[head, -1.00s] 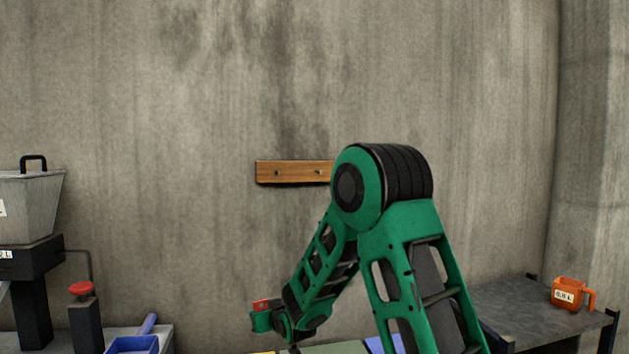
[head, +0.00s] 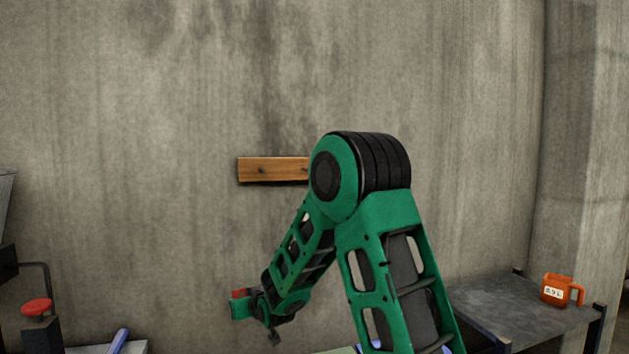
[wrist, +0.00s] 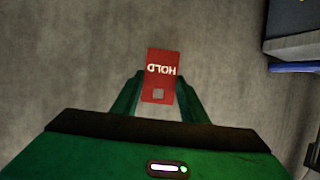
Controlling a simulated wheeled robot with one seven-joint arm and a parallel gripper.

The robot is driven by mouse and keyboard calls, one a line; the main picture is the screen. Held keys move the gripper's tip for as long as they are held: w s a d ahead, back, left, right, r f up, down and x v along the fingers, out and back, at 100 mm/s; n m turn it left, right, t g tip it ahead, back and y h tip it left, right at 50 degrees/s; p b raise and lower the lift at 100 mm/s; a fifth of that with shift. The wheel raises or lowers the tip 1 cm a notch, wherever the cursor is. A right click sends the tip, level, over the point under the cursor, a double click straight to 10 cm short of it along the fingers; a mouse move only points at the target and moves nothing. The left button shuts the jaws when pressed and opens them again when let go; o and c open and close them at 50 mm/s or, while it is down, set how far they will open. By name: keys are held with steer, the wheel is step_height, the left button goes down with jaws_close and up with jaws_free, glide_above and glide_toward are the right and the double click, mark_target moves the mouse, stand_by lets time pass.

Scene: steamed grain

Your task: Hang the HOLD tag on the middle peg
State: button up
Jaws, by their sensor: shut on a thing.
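The red HOLD tag (wrist: 161,62) is gripped between the green fingers of my gripper (wrist: 158,96) in the wrist view. Its white lettering reads upside down there, and a small square hole shows near the fingers. In the head view a bit of the red tag (head: 239,293) shows at my gripper (head: 240,307), low and left of my arm. The wooden peg rail (head: 250,171) is on the wall above the gripper. Two pegs show, one of them the peg (head: 305,170) beside my arm; the rail's right part is hidden behind my arm.
A grey table (head: 500,306) at the right holds an orange jug (head: 556,291). At the lower left are a red knob (head: 37,306) and a blue handle (head: 119,340) over a grey surface. The wall around the rail is bare.

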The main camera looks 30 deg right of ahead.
steer(key=s+d+r+m+h, duration=0.15)
steer(key=d+r, duration=0.35)
steer(key=r, duration=0.6)
steer(key=s+d+r+h, duration=0.15)
steer(key=d+r, duration=0.35)
steer(key=r, duration=0.5)
steer(key=s+d+r+m, duration=0.1)
steer(key=s+d+r, duration=0.2)
steer(key=s+r, duration=0.4)
steer(key=s+d+r+m, duration=0.1)
steer(key=s+d+r, duration=0.2)
steer(key=s+r, duration=0.45)
steer(key=w+d, duration=0.2)
steer(key=w, duration=1)
steer(key=shift+w+d+r+g, duration=0.2)
steer(key=shift+d+r+g, duration=0.1)
steer(key=shift+r, duration=0.15)
steer(key=shift+n, duration=0.25)
steer(key=o, duration=1.1)
